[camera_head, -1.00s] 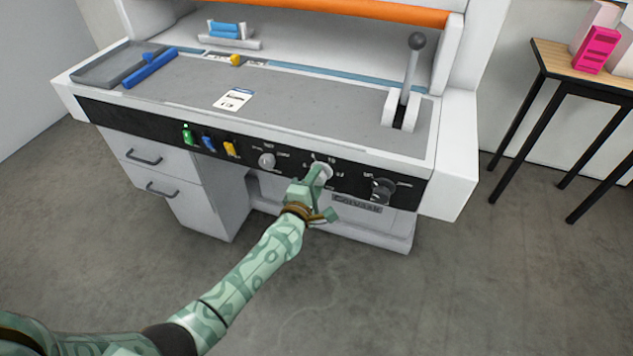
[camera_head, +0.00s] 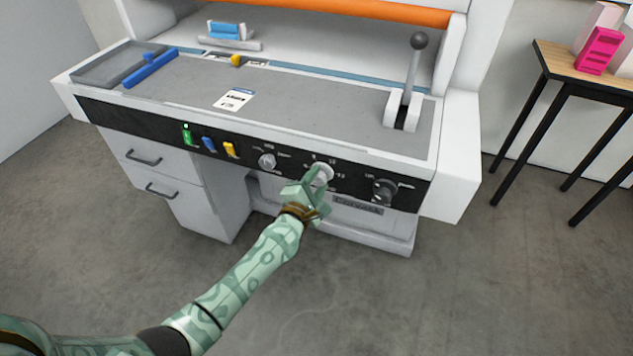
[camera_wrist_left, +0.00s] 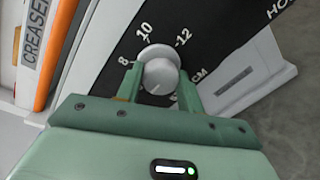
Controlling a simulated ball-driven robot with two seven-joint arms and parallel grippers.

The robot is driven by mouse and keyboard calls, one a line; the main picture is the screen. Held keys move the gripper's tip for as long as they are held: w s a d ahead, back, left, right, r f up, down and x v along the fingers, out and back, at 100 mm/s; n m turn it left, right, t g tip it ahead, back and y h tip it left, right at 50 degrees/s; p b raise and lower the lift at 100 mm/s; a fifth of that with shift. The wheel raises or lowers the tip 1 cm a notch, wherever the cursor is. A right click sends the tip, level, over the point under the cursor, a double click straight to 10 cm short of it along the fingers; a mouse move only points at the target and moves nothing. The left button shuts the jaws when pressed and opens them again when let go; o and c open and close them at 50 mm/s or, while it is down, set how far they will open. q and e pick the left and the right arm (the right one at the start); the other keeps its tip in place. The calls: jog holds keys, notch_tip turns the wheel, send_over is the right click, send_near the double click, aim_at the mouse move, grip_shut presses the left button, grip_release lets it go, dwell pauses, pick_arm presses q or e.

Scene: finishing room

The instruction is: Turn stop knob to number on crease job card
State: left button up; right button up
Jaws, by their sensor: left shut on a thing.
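The stop knob (camera_head: 324,170) is a light grey round dial on the machine's black front panel. In the left wrist view the knob (camera_wrist_left: 160,76) sits between the two green fingers of my left gripper (camera_wrist_left: 159,90), which is shut on it. The printed numbers 8, 10 and 12 and the letters CM show around it; the knob's pointer is not clear. In the head view my left gripper (camera_head: 317,180) partly covers the knob and its scale. The job card (camera_head: 235,99), white with dark print, lies flat on the grey table top; its number is too small to read.
A smaller knob (camera_head: 267,161) and green, blue and yellow switches are left of the stop knob. A dark knob (camera_head: 385,191) is to its right. A ball-topped lever (camera_head: 412,75) stands on the table top. A side table (camera_head: 560,62) is at the right.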

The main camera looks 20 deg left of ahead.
pick_arm(q)
jog(key=o, duration=1)
jog(key=shift+s+f, duration=0.1)
jog(key=shift+f, duration=0.1)
jog(key=shift+r, duration=0.1)
jog(key=s+p, duration=0.1)
jog(key=s, duration=0.4)
jog(key=s+a+r+p, duration=0.1)
jog(key=s, duration=0.4)
jog(key=s+p, duration=0.1)
jog(key=s, duration=0.5)
jog(key=shift+s+a+r+p, duration=0.1)
jog(key=shift+a+r+p, duration=0.1)
jog(key=shift+p, duration=0.15)
